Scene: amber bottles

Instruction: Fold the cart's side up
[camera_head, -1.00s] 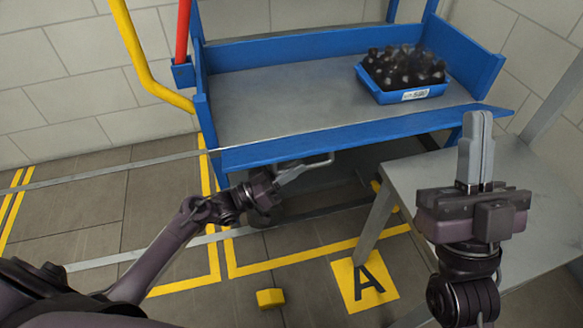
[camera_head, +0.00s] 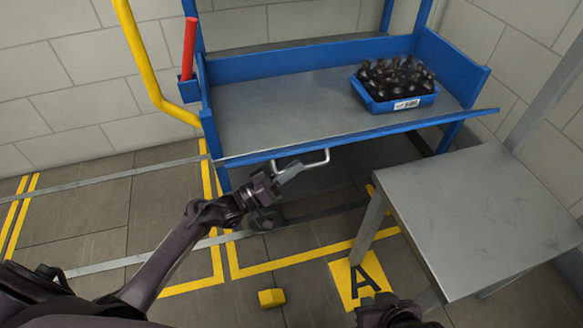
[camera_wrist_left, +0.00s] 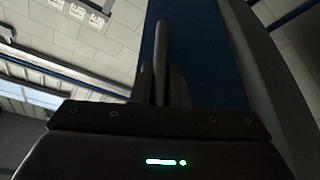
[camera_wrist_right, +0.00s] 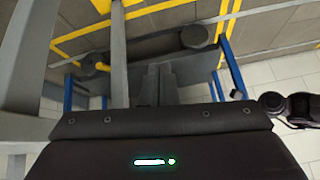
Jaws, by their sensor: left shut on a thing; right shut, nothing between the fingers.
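The blue cart (camera_head: 285,105) stands against the wall in the head view. Its near side (camera_head: 360,136) shows as a narrow blue strip along the front of the grey deck, its right end jutting past the corner. A pale bar handle (camera_head: 316,162) hangs just below it. My left gripper (camera_head: 287,172) is shut on the handle's left part; its fingers also show in the left wrist view (camera_wrist_left: 160,75), close to a blue panel. My right gripper is mostly below the head view's bottom edge; in the right wrist view its fingers (camera_wrist_right: 155,82) are shut and empty.
A blue crate (camera_head: 408,105) of dark bottles (camera_head: 393,76) stands on the deck's right. A grey table (camera_head: 490,215) is at right. A yellow block (camera_head: 271,298) and a floor mark "A" (camera_head: 360,284) lie in front. A yellow rail (camera_head: 142,70) rises at left.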

